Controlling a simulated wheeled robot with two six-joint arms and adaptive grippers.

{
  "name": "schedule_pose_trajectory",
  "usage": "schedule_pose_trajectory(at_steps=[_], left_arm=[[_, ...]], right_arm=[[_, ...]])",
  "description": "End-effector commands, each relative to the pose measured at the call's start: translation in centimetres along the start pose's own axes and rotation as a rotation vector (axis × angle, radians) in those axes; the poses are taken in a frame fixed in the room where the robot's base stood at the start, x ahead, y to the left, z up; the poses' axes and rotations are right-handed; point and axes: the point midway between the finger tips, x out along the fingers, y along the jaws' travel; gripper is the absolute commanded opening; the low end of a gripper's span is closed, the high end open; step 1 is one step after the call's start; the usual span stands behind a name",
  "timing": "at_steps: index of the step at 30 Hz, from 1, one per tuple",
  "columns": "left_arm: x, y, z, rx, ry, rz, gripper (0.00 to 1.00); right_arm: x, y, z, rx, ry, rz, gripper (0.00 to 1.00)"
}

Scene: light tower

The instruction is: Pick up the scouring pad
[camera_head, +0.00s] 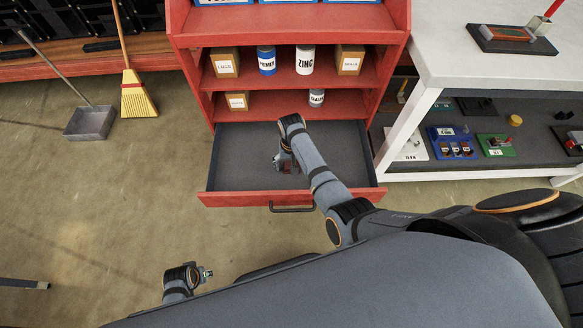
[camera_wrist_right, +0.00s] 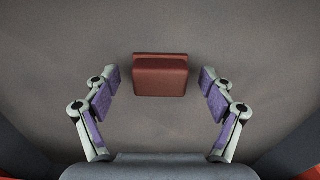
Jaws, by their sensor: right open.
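The scouring pad (camera_wrist_right: 161,76) is a reddish-brown block lying on the grey drawer floor, in the upper middle of the right wrist view. My right gripper (camera_wrist_right: 161,82) is open, its two purple-padded fingers apart on the left and right of the pad, with gaps on both sides. In the head view my right gripper (camera_head: 284,162) is down inside the open drawer (camera_head: 235,165), and the arm hides most of the pad there. My left gripper (camera_head: 207,273) is low at the left, over the floor, away from the drawer; its jaws are too small to read.
The red cabinet (camera_head: 290,90) holds boxes and cans on shelves above the drawer. The drawer's red front has a dark handle (camera_head: 291,208). A white workbench (camera_head: 450,50) stands at right. A broom (camera_head: 137,95) and dustpan (camera_head: 90,122) are at left, with clear floor before them.

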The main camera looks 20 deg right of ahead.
Motion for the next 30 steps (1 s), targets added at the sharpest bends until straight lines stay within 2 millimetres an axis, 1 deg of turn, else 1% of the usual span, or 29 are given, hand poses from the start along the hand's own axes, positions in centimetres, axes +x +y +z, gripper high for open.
schedule_pose_trajectory(at_steps=[5,8,18,19,26,29,30], left_arm=[[-0.06,0.01,0.0,0.0,0.0,0.0,0.4],[-0.05,0.01,0.0,0.0,0.0,0.0,0.4],[-0.04,0.01,0.0,0.0,0.0,0.0,0.4],[-0.03,0.01,0.0,0.0,0.0,0.0,0.4],[-0.06,0.01,-0.01,0.0,0.001,0.0,0.4],[-0.18,-0.02,-0.06,0.0,0.006,0.0,0.4],[0.25,-0.12,0.24,0.0,0.003,-0.002,0.4]], right_arm=[[-0.06,0.01,-0.03,0.0,0.001,0.0,0.83],[-0.07,0.01,-0.04,0.0,0.001,0.0,0.71],[-0.02,0.02,0.01,0.0,0.0,0.0,0.25],[-0.01,0.02,0.02,0.0,0.0,0.0,0.22],[0.0,0.03,0.1,0.0,-0.002,0.0,0.21],[-0.4,0.02,0.09,0.0,-0.002,0.0,0.21],[-0.71,0.01,0.05,0.0,-0.001,0.0,0.21]])
